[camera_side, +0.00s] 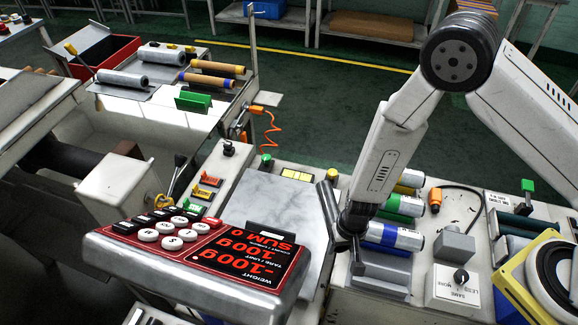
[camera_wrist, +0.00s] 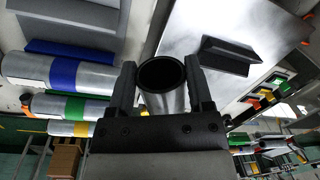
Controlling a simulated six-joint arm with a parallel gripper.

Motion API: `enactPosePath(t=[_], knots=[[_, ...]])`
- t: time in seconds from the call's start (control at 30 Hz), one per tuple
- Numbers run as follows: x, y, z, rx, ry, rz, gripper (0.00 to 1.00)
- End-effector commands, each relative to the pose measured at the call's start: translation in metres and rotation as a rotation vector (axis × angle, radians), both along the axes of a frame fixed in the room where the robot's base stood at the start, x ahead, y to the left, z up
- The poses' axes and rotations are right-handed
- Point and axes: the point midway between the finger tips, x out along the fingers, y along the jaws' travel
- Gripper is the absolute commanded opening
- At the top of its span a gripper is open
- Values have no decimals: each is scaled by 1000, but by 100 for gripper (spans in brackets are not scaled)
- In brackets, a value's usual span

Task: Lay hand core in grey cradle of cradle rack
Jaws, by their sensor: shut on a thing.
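The hand core, a grey tube with a dark open end (camera_wrist: 163,75), stands between the two fingers of my gripper (camera_wrist: 160,68) in the wrist view. In the side view the core (camera_side: 329,208) is tilted near upright beside my gripper (camera_side: 352,240), above the right edge of the scale plate. My gripper is shut on it. The cradle rack holds rolls with blue, green and yellow bands. Its grey cradle (camera_side: 383,272) looks empty at the near end, just right of and below my gripper. The grey cradle (camera_wrist: 75,18) also shows at upper left in the wrist view.
The blue-banded roll (camera_side: 393,236) lies directly behind the grey cradle. A scale with a red display (camera_side: 240,250) and metal plate (camera_side: 280,205) is at left. A grey block (camera_side: 455,243) and a knob box (camera_side: 458,285) stand right of the rack.

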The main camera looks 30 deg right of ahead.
Motion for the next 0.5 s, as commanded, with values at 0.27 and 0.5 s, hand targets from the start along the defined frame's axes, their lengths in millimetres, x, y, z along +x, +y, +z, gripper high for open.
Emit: enactPosePath(t=[0.27,0.5], knots=[[2,-3,1,2,6,-517,0],[1,-8,1,2,11,-924,0]])
